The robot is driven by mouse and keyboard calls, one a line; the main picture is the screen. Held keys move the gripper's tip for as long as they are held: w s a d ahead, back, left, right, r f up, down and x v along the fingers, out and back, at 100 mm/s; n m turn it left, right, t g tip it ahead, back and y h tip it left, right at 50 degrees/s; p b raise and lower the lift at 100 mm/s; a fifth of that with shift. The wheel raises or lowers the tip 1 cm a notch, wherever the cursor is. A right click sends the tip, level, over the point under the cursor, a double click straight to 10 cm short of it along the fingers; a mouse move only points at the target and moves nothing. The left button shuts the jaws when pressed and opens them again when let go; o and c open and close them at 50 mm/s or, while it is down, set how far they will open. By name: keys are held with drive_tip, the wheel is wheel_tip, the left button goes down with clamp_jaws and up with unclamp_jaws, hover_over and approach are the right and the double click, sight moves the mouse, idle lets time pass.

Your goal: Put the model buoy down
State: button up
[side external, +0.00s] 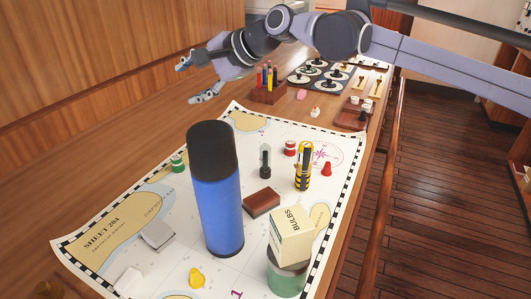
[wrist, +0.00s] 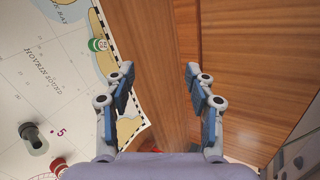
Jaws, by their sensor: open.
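A yellow-and-black banded upright piece (side external: 303,168), which looks like the model buoy, stands on the chart (side external: 110,240) right of a dark, slim upright piece (side external: 265,160). A small red cone (side external: 327,169) stands just right of it. My gripper (side external: 190,82) is open and empty, raised beyond the chart's far left edge, well apart from the banded piece. In the wrist view, the two fingers (wrist: 160,72) are spread over bare wood beside the chart's border. The banded piece is not visible there.
A tall blue cylinder (side external: 222,205) with a black top stands mid-chart. A bulbs box (side external: 291,236) sits on a green tin (side external: 287,279). A pen holder (side external: 268,92) stands behind the chart. A green reel-like piece (wrist: 98,44) is near the left finger. Bare wood lies left of the chart.

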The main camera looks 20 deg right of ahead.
drive_tip(key=w+r+m+g+y, duration=0.1)
drive_tip(key=m+y, duration=0.1)
drive_tip(key=m, duration=1.1)
approach(179, 158)
drive_tip(key=shift+a+r, duration=0.35)
drive_tip(key=shift+r, duration=0.05)
drive_tip(key=shift+a+f, duration=0.15)
drive_tip(key=shift+f, duration=0.1)
drive_tip(key=x, duration=0.5)
drive_tip(key=shift+d+f+x, duration=0.1)
drive_tip(key=shift+x, duration=0.75)
drive_tip(key=shift+d+f+x, duration=0.15)
drive_tip(key=shift+x, duration=1.75)
drive_tip(key=shift+w+d, duration=0.1)
drive_tip(key=c, duration=1)
